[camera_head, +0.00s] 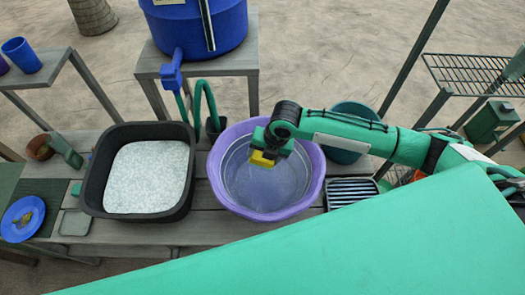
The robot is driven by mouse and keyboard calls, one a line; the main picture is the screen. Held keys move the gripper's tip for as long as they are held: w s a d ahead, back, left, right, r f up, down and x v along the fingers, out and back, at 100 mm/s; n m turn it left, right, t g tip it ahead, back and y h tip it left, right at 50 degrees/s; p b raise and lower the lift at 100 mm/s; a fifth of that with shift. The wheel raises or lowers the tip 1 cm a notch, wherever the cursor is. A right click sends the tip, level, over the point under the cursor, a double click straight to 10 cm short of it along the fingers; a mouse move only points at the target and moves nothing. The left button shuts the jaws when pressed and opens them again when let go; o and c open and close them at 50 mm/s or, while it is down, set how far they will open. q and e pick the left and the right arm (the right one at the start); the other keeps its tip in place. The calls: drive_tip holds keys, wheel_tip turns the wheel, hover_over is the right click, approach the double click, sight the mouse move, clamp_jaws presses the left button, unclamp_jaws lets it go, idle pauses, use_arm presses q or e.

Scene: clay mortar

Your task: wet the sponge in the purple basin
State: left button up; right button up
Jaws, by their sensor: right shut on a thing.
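The purple basin (314,182) stands on the grey slatted table, right of the black tub. Its inside looks pale blue-grey, with a water-like surface. My right gripper (269,151) points down over the far half of the basin. It is shut on the yellow sponge (262,159), of which only a small part shows below the jaws. I cannot tell whether the sponge touches the water or hangs above it. My left gripper is not in view.
A black tub (97,175) of whitish, grainy material stands to the left. A blue barrel (200,25) with a tap is behind. A teal bowl (345,157) and a slatted rack (351,192) lie right of the basin. A blue plate (22,218) is at far left.

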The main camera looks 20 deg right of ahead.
drive_tip(key=shift+a+n, duration=0.15)
drive_tip(key=shift+n, duration=0.75)
drive_tip(key=shift+f+n+g, duration=0.25)
drive_tip(key=shift+n+g, duration=0.05)
wheel_tip(320, 180, down, 12)
drive_tip(key=b, duration=1)
drive_tip(key=shift+f+b, duration=0.2)
drive_tip(key=shift+b, duration=0.2)
wheel_tip(320, 180, up, 12)
drive_tip(key=p, duration=1)
drive_tip(key=shift+f, duration=0.1)
